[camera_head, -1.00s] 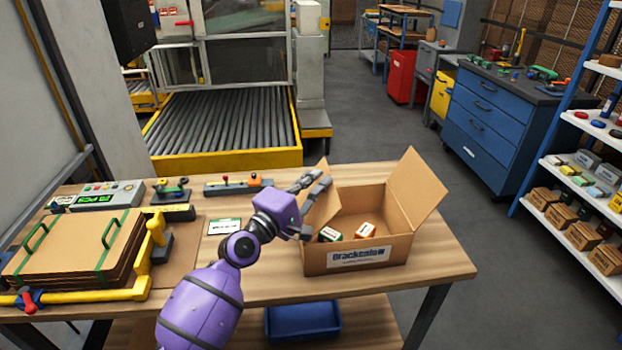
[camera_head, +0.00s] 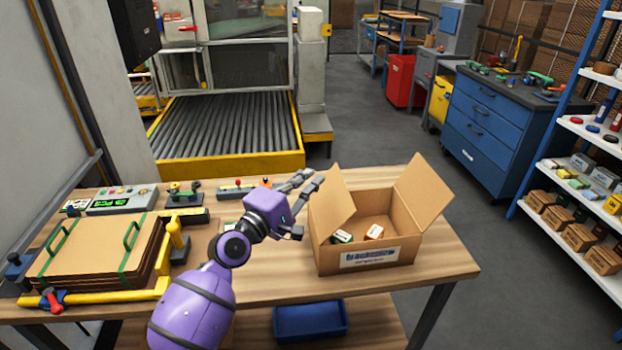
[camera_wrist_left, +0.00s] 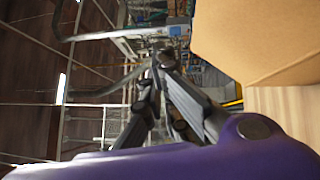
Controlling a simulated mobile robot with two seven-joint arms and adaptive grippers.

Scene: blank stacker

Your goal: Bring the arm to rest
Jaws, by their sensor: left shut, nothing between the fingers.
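My left arm is purple and reaches in from the bottom left of the head view. Its dark left gripper (camera_head: 307,183) is shut and empty, above the table (camera_head: 440,262) beside the left flap of an open cardboard box (camera_head: 330,262). In the left wrist view the gripper's fingers (camera_wrist_left: 162,65) come together, with the box's cardboard (camera_wrist_left: 255,45) at the upper right. In the box lie a green-and-white small carton (camera_head: 341,237) and an orange-and-white one (camera_head: 374,232). My right gripper is not in view.
A stack of flat cardboard blanks (camera_head: 95,250) sits in a yellow-railed holder at the table's left. A control box (camera_head: 122,200) stands behind it. A blue bin (camera_head: 310,320) is on the lower shelf. The table right of the box is clear.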

